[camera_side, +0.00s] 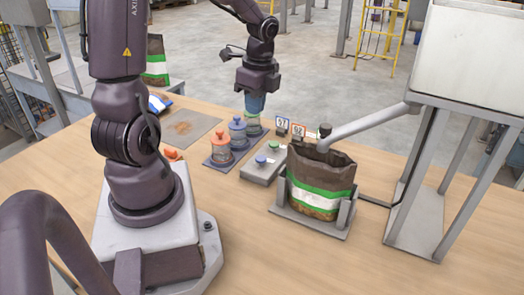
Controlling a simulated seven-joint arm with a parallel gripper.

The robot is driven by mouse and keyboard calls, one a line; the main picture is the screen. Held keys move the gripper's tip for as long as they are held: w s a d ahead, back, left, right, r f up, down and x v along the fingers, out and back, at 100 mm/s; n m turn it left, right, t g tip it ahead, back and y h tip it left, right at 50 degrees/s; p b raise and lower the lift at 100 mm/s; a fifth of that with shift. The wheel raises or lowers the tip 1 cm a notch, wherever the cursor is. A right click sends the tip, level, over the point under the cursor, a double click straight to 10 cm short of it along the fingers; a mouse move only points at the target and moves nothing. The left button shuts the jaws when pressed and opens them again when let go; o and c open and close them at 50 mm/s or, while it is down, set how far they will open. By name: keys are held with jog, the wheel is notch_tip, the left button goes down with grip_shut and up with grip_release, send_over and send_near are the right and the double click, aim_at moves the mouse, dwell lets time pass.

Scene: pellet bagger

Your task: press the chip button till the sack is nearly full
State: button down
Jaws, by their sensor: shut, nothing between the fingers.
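A brown sack (318,186) with green and white bands stands upright and open in a grey holder (309,224) right of centre. Its fill level cannot be made out. A grey button box (262,170) lies just left of the sack, with a blue button (260,160) and a green button (274,145). Any marking that names the chip button is too small to read. My gripper (256,108) points down above and behind the button box, apart from both buttons. It is shut and empty.
A pipe (366,121) runs from a white hopper (474,52) to above the sack. Orange, blue and green-topped containers stand on a dark tray (218,165) left of the box. Small signs (298,131) stand behind it. Another sack (156,62) stands at the back left. The front table is clear.

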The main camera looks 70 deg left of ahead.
aim_at(260, 158)
jog(key=w+a+f+m, duration=0.1)
jog(key=m, duration=0.4)
jog(key=w+a+m, duration=0.1)
jog(key=m, duration=0.5)
jog(key=w+a+f+m, duration=0.1)
jog(key=m, duration=0.5)
jog(key=shift+w+a+f+t, duration=0.2)
jog(key=shift+w+f+t, duration=0.05)
jog(key=shift+f+t, duration=0.05)
jog(key=f, duration=1.4)
jog(key=shift+s+a, duration=0.3)
jog(key=shift+a, duration=0.1)
jog(key=shift+f, duration=0.9)
jog(key=shift+s+f, duration=0.1)
jog(key=shift+s, duration=0.2)
dwell(3.0)
